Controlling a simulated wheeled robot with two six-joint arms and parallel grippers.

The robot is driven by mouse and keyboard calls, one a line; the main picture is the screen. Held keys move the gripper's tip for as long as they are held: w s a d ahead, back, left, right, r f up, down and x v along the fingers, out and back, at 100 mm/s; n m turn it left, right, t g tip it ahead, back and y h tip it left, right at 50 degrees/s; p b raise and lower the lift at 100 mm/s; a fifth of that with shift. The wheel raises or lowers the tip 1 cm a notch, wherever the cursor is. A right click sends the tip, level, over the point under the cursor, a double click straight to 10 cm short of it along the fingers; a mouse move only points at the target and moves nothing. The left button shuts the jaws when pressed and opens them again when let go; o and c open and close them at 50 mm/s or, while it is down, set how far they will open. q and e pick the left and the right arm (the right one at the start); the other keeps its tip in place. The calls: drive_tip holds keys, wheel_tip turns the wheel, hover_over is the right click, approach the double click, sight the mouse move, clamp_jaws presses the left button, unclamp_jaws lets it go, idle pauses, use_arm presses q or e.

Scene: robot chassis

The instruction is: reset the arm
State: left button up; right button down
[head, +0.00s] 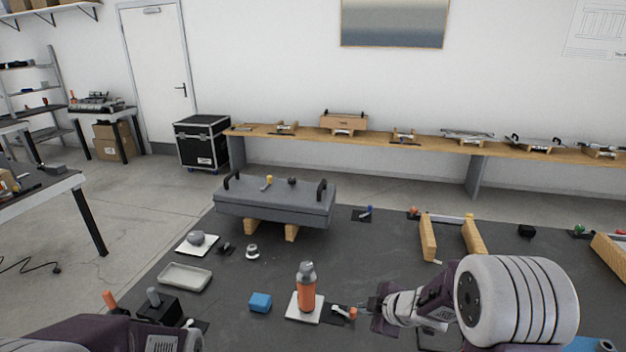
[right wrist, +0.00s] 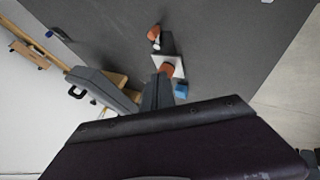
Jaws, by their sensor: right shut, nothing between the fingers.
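My right gripper (head: 368,309) is in the right half of the head view, above the dark mat (head: 380,250), with its fingers pointing left. It is shut and empty. In the right wrist view its dark fingers (right wrist: 158,92) are together, with the orange bottle beyond them. Part of my left arm (head: 95,335) shows at the bottom left of the head view. Its gripper is not in view.
The orange bottle (head: 306,287) stands on a white plate left of my right gripper. A blue block (head: 260,302), a grey tray (head: 185,278) and a grey long case (head: 275,205) lie further left.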

drive_tip(key=s+d+f+m+g+h, duration=0.1)
drive_tip(key=s+m+g+h, duration=0.2)
drive_tip(key=s+m, duration=1.2)
drive_tip(key=s+g, duration=0.3)
drive_tip(key=s, duration=0.3)
drive_tip(key=shift+s+d+f+m+h, duration=0.25)
drive_tip(key=shift+f+m+h, duration=0.05)
drive_tip(key=shift+m+h, duration=0.1)
